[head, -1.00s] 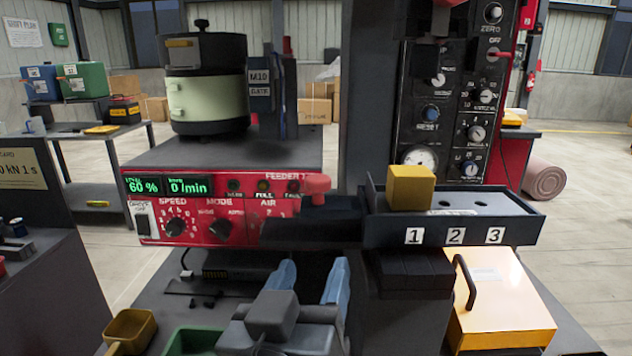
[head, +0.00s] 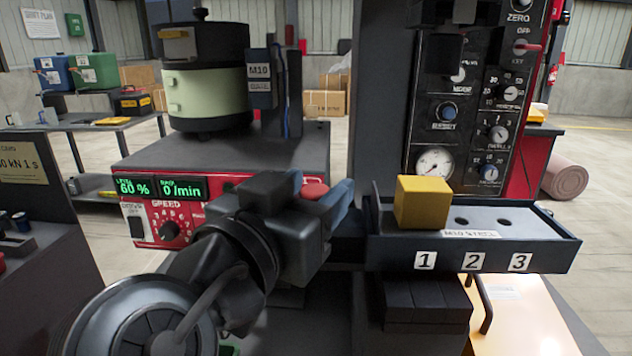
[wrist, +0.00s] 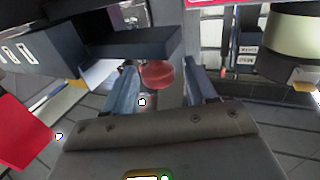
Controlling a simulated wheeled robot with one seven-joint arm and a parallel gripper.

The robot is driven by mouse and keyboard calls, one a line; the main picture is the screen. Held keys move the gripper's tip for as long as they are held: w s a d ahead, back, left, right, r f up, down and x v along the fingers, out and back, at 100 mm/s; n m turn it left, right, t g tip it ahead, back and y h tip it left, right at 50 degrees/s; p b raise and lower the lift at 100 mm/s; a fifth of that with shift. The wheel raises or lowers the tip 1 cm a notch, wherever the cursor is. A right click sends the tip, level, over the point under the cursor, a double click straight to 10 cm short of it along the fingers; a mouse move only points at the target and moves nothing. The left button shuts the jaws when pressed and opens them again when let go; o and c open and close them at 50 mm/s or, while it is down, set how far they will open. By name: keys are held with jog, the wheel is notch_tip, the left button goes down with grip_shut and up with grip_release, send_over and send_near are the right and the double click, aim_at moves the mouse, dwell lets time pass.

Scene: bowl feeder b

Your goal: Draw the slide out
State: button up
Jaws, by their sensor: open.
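The slide's red knob (head: 313,190) shows just left of the dark numbered track (head: 480,257), partly hidden behind my gripper (head: 325,187). In the wrist view the rounded red knob (wrist: 157,74) lies between the two blue fingers of my gripper (wrist: 160,80), beyond or level with their tips. The fingers are open, with space on both sides of the knob. I cannot tell whether either finger touches it. A yellow block (head: 423,203) sits on the track above the number 1. Most of the slide's dark bar is hidden by my gripper.
The red feeder console (head: 150,228) stands left of my gripper, with a dark and pale green bowl (head: 207,92) on top. A tall black control panel (head: 460,130) stands behind the track.

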jog(key=shift+w+d, duration=0.2)
jog(key=shift+w, duration=0.15)
jog(key=shift+c, duration=0.4)
jog(key=shift+r, duration=0.1)
grip_shut()
